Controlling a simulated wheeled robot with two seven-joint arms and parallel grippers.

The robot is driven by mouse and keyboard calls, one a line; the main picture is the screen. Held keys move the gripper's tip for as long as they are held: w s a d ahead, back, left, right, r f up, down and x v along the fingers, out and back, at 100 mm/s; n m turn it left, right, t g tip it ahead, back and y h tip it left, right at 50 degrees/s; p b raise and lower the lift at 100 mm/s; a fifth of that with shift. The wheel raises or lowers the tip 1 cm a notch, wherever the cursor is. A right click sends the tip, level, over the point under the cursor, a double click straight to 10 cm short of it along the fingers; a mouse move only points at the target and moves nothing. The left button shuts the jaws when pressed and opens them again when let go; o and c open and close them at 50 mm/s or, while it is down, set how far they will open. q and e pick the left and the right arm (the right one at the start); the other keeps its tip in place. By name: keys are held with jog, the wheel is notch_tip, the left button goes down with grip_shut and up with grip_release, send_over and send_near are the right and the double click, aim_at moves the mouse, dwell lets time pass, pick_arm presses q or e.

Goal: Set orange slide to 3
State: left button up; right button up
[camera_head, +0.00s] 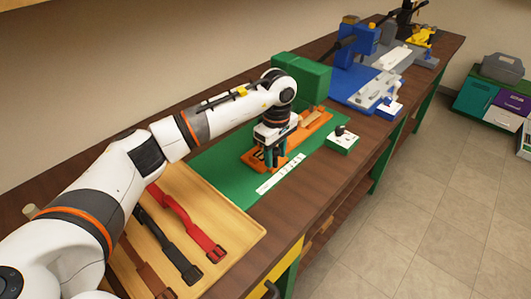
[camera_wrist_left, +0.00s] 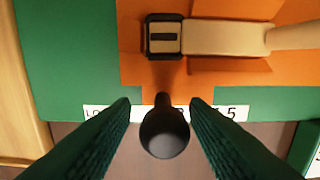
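The orange slide (camera_head: 268,160) lies on a green mat (camera_head: 215,165), and its orange plate also shows in the left wrist view (camera_wrist_left: 140,55). A black round knob on a stem (camera_wrist_left: 165,132) stands at the slide's near edge. A white number strip (camera_head: 281,174) runs along the near side; in the left wrist view (camera_wrist_left: 235,112) a 5 is legible, and the knob and fingers hide part of the scale. My left gripper (camera_wrist_left: 161,104) points down over the slide, its two dark green fingers on either side of the knob with small gaps. My right gripper is not in view.
A beige bar with a black-framed end (camera_wrist_left: 220,38) lies on the orange plate. A green block (camera_head: 305,75) stands behind, and a small green box with a black knob (camera_head: 343,143) sits to the right. A wooden tray (camera_head: 235,215) with several straps lies at the left.

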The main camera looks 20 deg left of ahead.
pick_arm(q)
jog(key=shift+r, duration=0.1)
jog(key=shift+r+p, duration=1.55)
jog(key=shift+r, duration=1.4)
